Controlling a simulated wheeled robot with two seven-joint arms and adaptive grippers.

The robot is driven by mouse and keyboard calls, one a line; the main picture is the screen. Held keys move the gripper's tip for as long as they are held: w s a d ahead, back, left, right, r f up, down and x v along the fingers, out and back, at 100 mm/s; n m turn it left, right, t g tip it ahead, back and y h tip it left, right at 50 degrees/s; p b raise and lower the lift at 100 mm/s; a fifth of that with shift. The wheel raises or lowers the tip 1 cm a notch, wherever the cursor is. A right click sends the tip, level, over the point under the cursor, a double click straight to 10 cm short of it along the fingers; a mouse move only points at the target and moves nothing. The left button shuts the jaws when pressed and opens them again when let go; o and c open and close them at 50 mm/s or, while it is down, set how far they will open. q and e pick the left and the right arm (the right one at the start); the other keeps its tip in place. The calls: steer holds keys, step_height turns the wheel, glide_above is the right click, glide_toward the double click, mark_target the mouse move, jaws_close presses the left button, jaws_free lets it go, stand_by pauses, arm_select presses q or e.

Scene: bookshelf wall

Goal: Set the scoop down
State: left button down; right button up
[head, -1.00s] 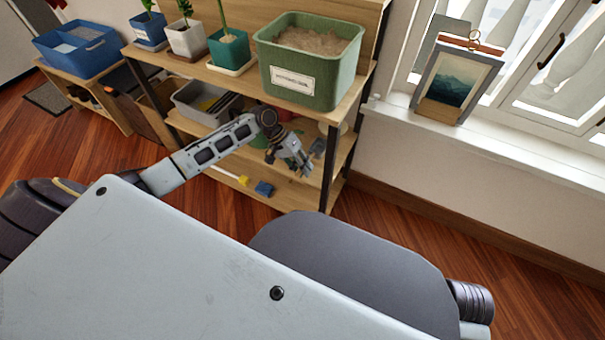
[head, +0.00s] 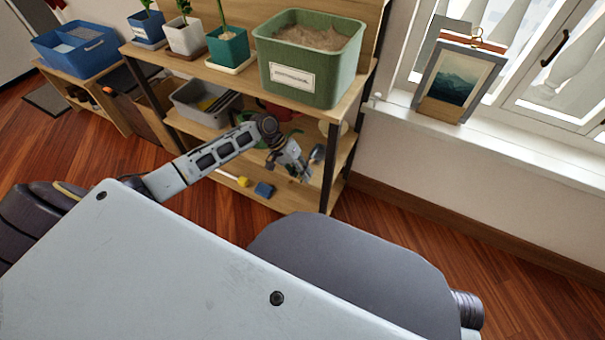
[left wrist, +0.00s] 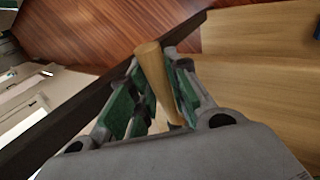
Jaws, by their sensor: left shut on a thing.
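My left gripper (head: 299,172) reaches into the open shelf bay below the top board. In the left wrist view, my left gripper (left wrist: 150,88) is shut, with its green pads on either side of a light wooden handle (left wrist: 157,78). This is the handle of the scoop. In the head view, the scoop's grey-blue metal part (head: 317,153) shows just right of the fingers, by the front shelf post. The scoop is tilted and appears to be held above the lower board (head: 290,197); I cannot tell whether it touches. My right gripper is not in view.
A dark shelf post (head: 331,165) stands close to the right of the gripper. A blue block-like item (head: 264,189) and a yellow-ended tool (head: 243,181) lie on the lower board. A grey bin (head: 200,105) is left; a green soil planter (head: 310,65) stands above.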

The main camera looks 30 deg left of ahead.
arm_select(q)
steer(key=c, duration=1.3)
jaws_free()
steer(key=shift+c, duration=0.2)
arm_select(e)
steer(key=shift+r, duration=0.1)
arm_select(q)
steer(key=shift+a+r, duration=0.1)
steer(key=shift+r, duration=0.1)
steer(key=shift+a+r+p, duration=0.35)
steer(key=shift+r, duration=0.2)
steer(key=s+a+r+p, duration=0.1)
steer(key=a+r+p, duration=0.1)
steer(key=a, duration=1.1)
steer(key=shift+a+r+p, duration=0.35)
steer(key=shift+a+p, duration=0.05)
steer(key=shift+p, duration=0.25)
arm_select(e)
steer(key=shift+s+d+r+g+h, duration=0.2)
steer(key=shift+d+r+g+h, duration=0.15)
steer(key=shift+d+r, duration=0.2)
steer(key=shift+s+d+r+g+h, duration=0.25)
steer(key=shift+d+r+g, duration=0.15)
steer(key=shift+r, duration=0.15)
arm_select(q)
steer(key=shift+s, duration=0.1)
